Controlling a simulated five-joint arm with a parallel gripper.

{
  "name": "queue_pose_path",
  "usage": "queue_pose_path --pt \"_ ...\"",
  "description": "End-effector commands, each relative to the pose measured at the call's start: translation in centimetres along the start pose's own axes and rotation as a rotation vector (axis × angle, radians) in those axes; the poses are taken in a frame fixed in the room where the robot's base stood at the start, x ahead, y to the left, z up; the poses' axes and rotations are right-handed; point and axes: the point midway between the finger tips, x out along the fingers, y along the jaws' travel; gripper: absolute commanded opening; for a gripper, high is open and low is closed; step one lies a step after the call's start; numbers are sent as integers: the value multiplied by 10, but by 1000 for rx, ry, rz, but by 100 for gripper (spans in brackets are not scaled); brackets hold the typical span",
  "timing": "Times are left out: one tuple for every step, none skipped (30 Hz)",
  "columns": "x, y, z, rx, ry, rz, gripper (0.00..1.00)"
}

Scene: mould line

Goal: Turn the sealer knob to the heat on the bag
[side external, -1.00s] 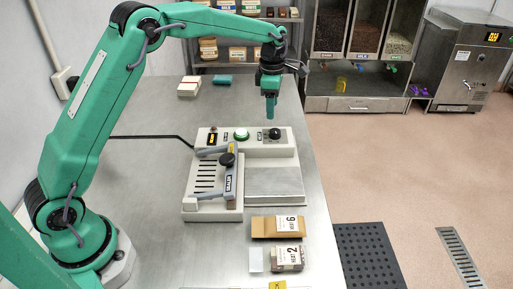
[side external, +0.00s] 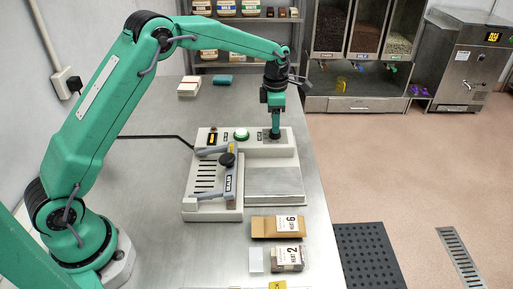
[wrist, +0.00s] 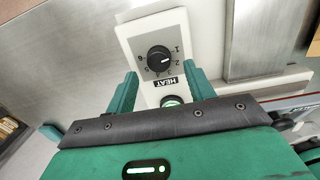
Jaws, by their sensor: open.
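The sealer (side external: 272,183) is a pale machine on the metal bench, with a black heat knob at the right of its back panel. In the wrist view the round knob (wrist: 159,59) has numbers around it and a HEAT label beside it. I cannot tell surely which number its pale mark faces. My gripper (side external: 275,134) points down over the knob; its open fingers (wrist: 159,70) lie on either side of the knob, and contact cannot be told. In front of the sealer lie a brown pack (side external: 265,227) marked HEAT 6 and a darker pack (side external: 276,258) marked HEAT 2.
A lit green button (side external: 241,134) sits left of the knob. The sealer's grey lever arm (side external: 229,178) stands over the slotted left part. White blocks (side external: 188,88) and a teal block (side external: 221,82) lie at the back.

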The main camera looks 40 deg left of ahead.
Motion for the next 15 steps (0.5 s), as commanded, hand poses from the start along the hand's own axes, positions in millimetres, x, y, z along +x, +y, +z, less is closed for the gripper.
queue_pose_path --pt "7 0 -1 0 2 -2 53" --pt "11 0 -1 0 2 -2 53" --pt "16 0 -1 0 2 -2 53" --pt "19 0 -1 0 2 -2 53" --pt "22 0 -1 0 2 -2 53" --pt "26 0 -1 0 2 -1 53" --pt "28 1 -1 0 1 -1 53" --pt "30 1 -1 0 1 -1 53" --pt "32 1 -1 0 1 -1 53" --pt "33 1 -1 0 1 -1 53" --pt "34 1 -1 0 1 0 53" --pt "36 1 -1 0 0 0 53" --pt "36 1 -1 0 0 0 53" --pt "37 1 -1 0 0 0 53" --pt "37 1 -1 0 0 0 53"
